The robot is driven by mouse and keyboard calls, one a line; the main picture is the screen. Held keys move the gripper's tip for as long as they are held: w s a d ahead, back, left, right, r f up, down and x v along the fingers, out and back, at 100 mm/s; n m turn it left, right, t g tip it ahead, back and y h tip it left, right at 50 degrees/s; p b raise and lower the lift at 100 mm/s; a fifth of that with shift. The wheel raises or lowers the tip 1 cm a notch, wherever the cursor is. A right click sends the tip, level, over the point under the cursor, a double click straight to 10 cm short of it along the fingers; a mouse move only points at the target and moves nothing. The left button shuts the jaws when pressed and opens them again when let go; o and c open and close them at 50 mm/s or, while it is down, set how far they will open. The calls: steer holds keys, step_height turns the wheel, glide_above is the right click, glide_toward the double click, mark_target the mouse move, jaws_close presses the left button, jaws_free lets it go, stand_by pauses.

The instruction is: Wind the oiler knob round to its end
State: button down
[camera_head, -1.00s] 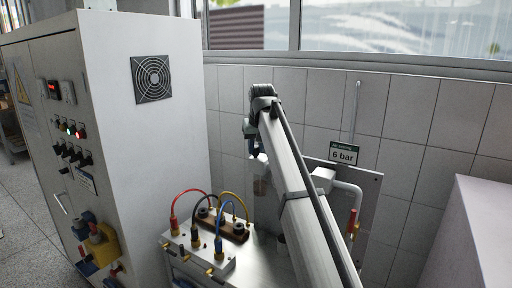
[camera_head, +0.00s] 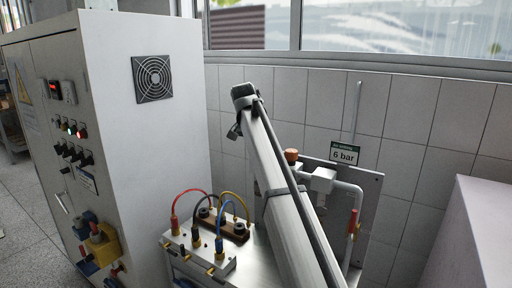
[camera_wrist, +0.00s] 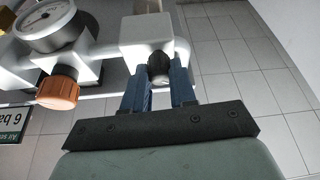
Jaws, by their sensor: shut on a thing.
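The oiler knob (camera_wrist: 159,64), small and black with a paler end, sticks out of a white block in the wrist view. My gripper (camera_wrist: 158,78) has its two blue fingers on either side of this knob and is shut on it. The white block (camera_wrist: 146,34) sits on the white pipe line; it also shows in the head view (camera_head: 322,179), to the right of my arm. In the head view my arm hides the gripper and the knob.
Left of the oiler in the wrist view are an orange knob (camera_wrist: 58,92) and a round gauge (camera_wrist: 47,22). A "6 bar" sign (camera_head: 345,153) and a red valve handle (camera_head: 353,221) are close by. A bench with cables (camera_head: 206,265) and a cabinet (camera_head: 150,160) stand left.

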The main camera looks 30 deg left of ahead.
steer(key=m, duration=0.2)
steer(key=m+h, duration=0.2)
steer(key=m, duration=0.1)
steer(key=shift+w+a+m, duration=0.1)
steer(key=shift+a+m, duration=0.15)
steer(key=shift+m, duration=0.05)
steer(key=m+h, duration=0.1)
steer(key=m, duration=0.1)
steer(key=m+g, duration=0.1)
steer(key=m, duration=0.2)
steer(key=shift+h, duration=0.4)
steer(key=shift+m+g, duration=0.3)
steer(key=shift+g, duration=0.1)
steer(key=c, duration=0.9)
jaws_free()
